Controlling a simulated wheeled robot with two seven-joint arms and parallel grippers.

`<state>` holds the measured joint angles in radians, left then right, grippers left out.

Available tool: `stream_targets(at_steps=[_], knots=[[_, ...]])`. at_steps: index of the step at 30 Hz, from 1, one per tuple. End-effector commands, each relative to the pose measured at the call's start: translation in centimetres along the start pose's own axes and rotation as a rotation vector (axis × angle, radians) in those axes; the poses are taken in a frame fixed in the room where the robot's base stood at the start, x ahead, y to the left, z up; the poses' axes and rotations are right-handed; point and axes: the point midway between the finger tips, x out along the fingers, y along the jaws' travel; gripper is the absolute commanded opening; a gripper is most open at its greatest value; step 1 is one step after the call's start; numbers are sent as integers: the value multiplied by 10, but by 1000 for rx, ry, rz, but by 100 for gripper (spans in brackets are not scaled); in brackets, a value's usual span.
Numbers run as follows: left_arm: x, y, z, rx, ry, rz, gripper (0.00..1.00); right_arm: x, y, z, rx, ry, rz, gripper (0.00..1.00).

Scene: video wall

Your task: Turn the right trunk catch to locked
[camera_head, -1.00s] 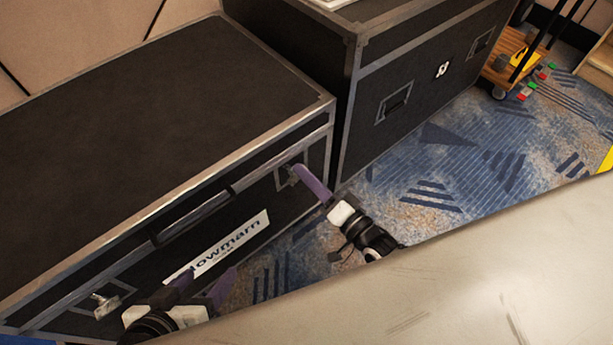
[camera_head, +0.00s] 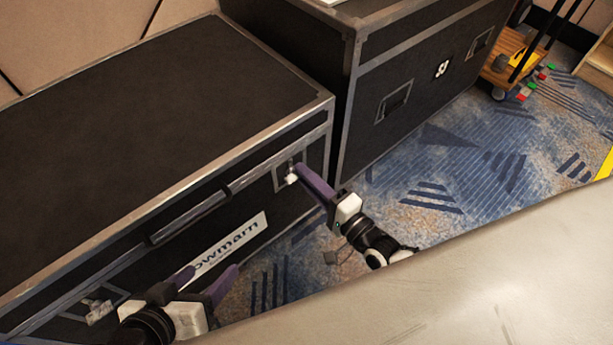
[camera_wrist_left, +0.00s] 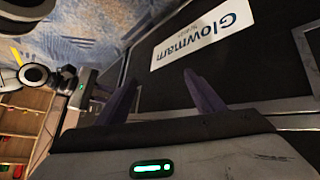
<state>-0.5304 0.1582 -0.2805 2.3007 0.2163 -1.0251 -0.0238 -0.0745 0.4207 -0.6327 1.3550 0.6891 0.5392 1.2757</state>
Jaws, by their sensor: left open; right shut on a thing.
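The black trunk (camera_head: 150,110) with metal edging fills the left of the head view. Its right catch (camera_head: 291,178) is a small light piece in a recessed plate on the front face. My right gripper (camera_head: 299,174) is shut on this catch, its purple fingers covering part of it, so its exact angle is hard to read. The left catch (camera_head: 98,312) sits in its own plate at lower left. My left gripper (camera_head: 207,283) is open and empty in front of the trunk's label; its purple fingers also show in the left wrist view (camera_wrist_left: 165,92).
A white label (camera_head: 228,246) and a long handle (camera_head: 190,217) are on the trunk's front. A second black case (camera_head: 420,85) stands close at the right. A wooden trolley (camera_head: 503,70) is farther back. Patterned carpet (camera_head: 440,170) is open between them. A pale surface (camera_head: 430,290) fills the foreground.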

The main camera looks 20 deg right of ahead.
Motion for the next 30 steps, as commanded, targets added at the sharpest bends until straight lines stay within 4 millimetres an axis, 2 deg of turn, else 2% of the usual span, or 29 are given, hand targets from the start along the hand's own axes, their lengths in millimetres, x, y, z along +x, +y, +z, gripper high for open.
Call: stream_targets(at_steps=[9, 10, 20, 23, 30], knots=[[-1, 2, 7, -5, -12, 3, 62, 0, 0, 0, 2, -1, 2, 0], [-1, 2, 7, -5, -13, 3, 62, 0, 0, 0, 1, -1, 2, 24], [-1, 2, 6, -4, -13, 2, 62, -2, 0, 0, 0, -1, 2, 24], [-3, 1, 3, 0, -13, -2, 62, -12, 0, 0, 0, -1, 3, 24], [-5, -6, -2, 8, -13, -28, 62, -58, -1, 0, 1, -1, 6, 24]])
